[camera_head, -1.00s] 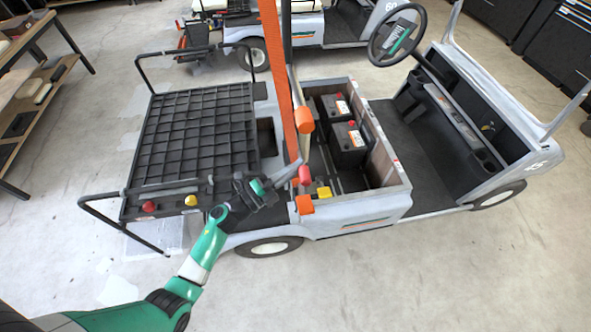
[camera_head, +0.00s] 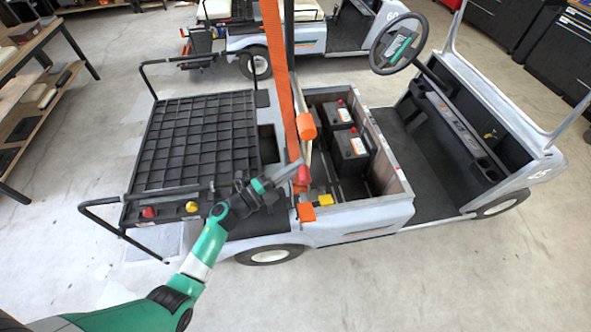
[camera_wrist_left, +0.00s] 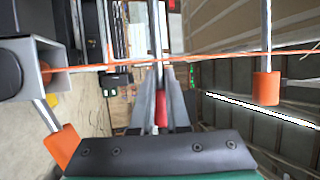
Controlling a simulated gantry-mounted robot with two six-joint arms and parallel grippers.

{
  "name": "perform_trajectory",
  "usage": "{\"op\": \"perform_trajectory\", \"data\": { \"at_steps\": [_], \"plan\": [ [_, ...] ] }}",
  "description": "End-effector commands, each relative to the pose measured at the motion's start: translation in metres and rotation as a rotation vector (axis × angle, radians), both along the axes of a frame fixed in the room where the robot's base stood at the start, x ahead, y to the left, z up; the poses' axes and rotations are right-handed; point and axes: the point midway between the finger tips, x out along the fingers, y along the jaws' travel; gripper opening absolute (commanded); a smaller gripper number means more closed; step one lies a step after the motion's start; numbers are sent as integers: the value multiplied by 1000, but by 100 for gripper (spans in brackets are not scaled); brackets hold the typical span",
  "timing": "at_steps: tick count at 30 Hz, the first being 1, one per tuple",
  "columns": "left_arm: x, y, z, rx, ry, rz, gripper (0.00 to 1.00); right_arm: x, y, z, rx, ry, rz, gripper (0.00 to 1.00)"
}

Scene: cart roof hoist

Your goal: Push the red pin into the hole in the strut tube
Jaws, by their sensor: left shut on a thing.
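The red pin (camera_head: 302,175) shows its red head at the tip of my left gripper (camera_head: 290,178), beside the cart's near side. In the left wrist view the red pin (camera_wrist_left: 161,109) sits between the two grey fingers of my left gripper (camera_wrist_left: 161,100), which is shut on it. A grey metal tube (camera_wrist_left: 158,30), apparently the strut tube, runs upward in line with the pin in that view. The hole is not visible, and I cannot tell whether the pin's tip touches or enters it. My right gripper is not in view.
An orange strap (camera_head: 278,70) rises beside the strut area. Orange end pieces (camera_head: 305,126) lie close to the gripper. The cart's open bay holds black batteries (camera_head: 349,150). A black grid deck (camera_head: 195,145) lies left. Floor in front of the cart is clear.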

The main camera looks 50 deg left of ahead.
Motion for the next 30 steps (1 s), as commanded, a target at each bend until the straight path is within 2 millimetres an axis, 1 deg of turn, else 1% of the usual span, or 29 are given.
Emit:
{"op": "perform_trajectory", "data": {
  "at_steps": [11, 12, 14, 15, 18, 26, 28, 30],
  "plan": [
    [4, 8, 0, 0, -1, 0, 0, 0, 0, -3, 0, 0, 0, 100],
    [4, 8, 1, 0, -1, 0, 15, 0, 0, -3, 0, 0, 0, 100],
    [4, 8, 1, 0, 0, 0, 26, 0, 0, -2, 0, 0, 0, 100],
    [4, 8, 0, 0, 0, 0, 33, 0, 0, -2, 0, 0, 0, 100],
    [4, 8, 0, 0, 0, 0, 48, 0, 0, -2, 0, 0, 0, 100],
    [4, 8, 0, 0, 0, 0, 48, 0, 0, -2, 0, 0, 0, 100],
    [1, 9, -1, -1, 1, 1, 48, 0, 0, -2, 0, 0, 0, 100],
    [-7, 10, -3, -2, 3, 2, 48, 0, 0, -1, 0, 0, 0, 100]
  ]
}}
